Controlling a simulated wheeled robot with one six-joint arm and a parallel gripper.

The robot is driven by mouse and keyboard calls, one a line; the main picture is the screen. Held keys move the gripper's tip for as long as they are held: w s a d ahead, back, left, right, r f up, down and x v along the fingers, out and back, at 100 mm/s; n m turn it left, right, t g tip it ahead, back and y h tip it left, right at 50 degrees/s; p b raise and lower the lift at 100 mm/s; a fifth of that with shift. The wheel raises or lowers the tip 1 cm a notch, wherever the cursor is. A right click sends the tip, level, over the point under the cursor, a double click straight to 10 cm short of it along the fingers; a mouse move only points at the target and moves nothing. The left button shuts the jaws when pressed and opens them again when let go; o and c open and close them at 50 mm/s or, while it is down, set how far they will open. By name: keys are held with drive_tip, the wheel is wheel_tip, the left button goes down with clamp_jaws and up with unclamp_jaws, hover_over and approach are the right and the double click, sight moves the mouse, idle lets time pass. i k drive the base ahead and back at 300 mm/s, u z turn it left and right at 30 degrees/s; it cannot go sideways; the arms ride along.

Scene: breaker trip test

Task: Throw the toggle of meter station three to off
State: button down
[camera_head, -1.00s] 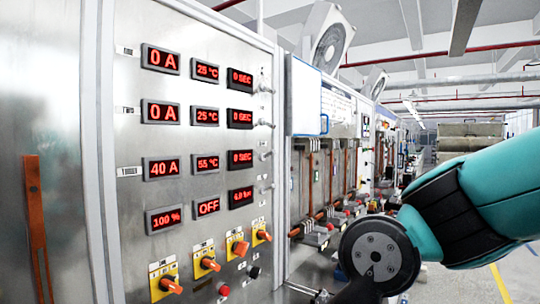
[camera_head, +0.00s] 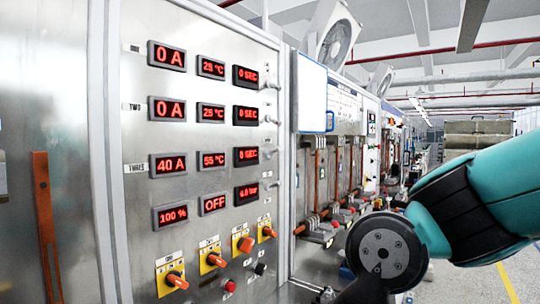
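The meter panel (camera_head: 140,100) stands at the left with rows of red displays. The third row is labelled THREE (camera_head: 135,168) and reads 40 A (camera_head: 167,164), 55 °C and 0 SEC. Its small metal toggle (camera_head: 270,153) sticks out at the right end of the row; its exact position is too small to tell. My arm comes in from the right, with its round wrist joint at lower right of the panel. Part of my gripper (camera_head: 326,295) seems to show at the bottom edge, below and right of the toggle, apart from it. Its fingers are mostly cut off.
Similar toggles sit above and below in the same column. Orange rotary knobs (camera_head: 214,260) on yellow plates and a red button (camera_head: 229,286) line the lower panel. A white board (camera_head: 309,92) and copper-barred stations stand to the right. Space in front of the toggle column looks clear.

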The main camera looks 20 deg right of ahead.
sight(278, 148)
drive_tip(key=z, duration=0.45)
drive_tip(key=k, duration=0.55)
drive_tip(key=z, duration=0.7)
drive_tip(key=i, duration=1)
drive_tip(key=u, duration=0.75)
